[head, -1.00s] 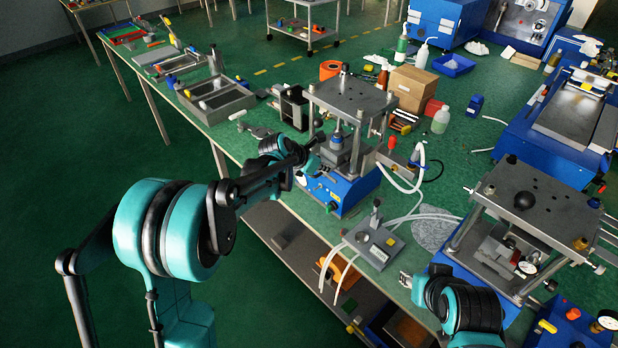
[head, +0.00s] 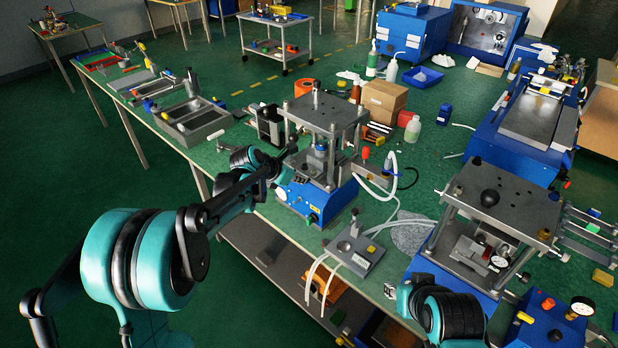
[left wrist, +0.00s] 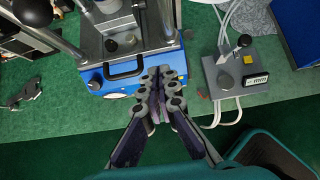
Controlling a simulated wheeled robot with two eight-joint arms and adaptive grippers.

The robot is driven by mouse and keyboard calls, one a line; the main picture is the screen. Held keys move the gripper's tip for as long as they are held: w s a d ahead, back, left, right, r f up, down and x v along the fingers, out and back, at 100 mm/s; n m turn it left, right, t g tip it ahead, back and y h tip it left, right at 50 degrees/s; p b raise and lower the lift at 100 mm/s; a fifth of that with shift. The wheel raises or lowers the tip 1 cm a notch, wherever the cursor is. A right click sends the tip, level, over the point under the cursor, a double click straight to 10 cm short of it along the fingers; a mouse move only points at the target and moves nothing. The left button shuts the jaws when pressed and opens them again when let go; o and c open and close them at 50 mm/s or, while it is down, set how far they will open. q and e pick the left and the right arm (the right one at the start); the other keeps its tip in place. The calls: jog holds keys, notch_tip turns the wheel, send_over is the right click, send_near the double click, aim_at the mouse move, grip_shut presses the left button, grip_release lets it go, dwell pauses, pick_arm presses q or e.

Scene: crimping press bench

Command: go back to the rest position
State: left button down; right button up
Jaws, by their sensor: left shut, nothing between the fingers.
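My left gripper (head: 286,158) is at the left front of the near-left press (head: 325,115), with its fingers small and dark in the head view. In the left wrist view, the left gripper (left wrist: 160,80) has its fingers together with nothing between them. Its tips overlap the front edge of the press's blue base (left wrist: 135,70) in the picture; I cannot tell whether they touch. My right arm shows only as a teal and black part at the bottom of the head view, and I cannot make out its gripper.
A grey block with a knob (head: 354,250) and white hoses stands right of the press; it also shows in the left wrist view (left wrist: 235,75). A second press (head: 500,200) stands at the right. A grey tray (head: 192,122) lies left on the green bench. Open floor lies left.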

pick_arm(q)
jog(key=p+v, duration=0.1)
jog(key=v, duration=0.5)
jog(key=shift+a+r, duration=0.2)
jog(key=shift+a, duration=0.25)
